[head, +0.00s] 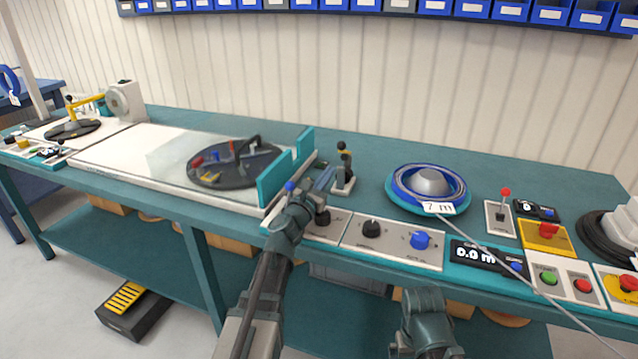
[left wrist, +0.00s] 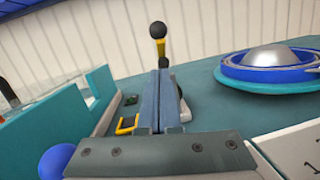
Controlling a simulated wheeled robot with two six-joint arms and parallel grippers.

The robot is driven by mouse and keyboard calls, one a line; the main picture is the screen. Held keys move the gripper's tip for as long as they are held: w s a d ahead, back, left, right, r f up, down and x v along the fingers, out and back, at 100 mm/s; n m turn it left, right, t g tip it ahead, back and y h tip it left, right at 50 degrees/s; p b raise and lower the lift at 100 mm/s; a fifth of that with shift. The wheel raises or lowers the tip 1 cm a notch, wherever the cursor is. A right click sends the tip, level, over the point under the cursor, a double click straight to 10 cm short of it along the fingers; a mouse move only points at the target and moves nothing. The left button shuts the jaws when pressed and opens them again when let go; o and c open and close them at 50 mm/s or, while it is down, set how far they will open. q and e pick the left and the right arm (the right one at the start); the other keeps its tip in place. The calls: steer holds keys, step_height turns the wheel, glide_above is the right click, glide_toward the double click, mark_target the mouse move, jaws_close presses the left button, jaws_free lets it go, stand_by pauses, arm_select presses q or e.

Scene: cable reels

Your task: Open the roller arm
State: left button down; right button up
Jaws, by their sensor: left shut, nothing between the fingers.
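A small upright lever with a black ball knob and a yellow collar (head: 343,160) stands on a light base on the bench, just right of the teal guard; I take it for the roller arm. My left gripper (head: 328,174) is shut and empty, just left of and in front of this lever. In the left wrist view, the closed fingers (left wrist: 160,78) point at the lever, whose black knob and yellow collar (left wrist: 158,38) rise above the tips. The fingers hide its lower part. I cannot tell whether they touch it.
A teal guard (head: 285,170) stands close left of my left gripper. A blue cable coil (head: 404,191) lies to the right. A panel with knobs (head: 372,230) runs along the front edge. A blue ball (left wrist: 57,160) shows low left in the wrist view.

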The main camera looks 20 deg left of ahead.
arm_select(q)
steer(key=shift+w+d+r+p, duration=0.25)
steer(key=shift+w+r+p, duration=0.5)
steer(key=shift+r+p, duration=0.1)
steer(key=shift+w+d+r+p, duration=0.2)
steer(key=shift+w+r+p, duration=0.55)
steer(key=shift+r, duration=0.1)
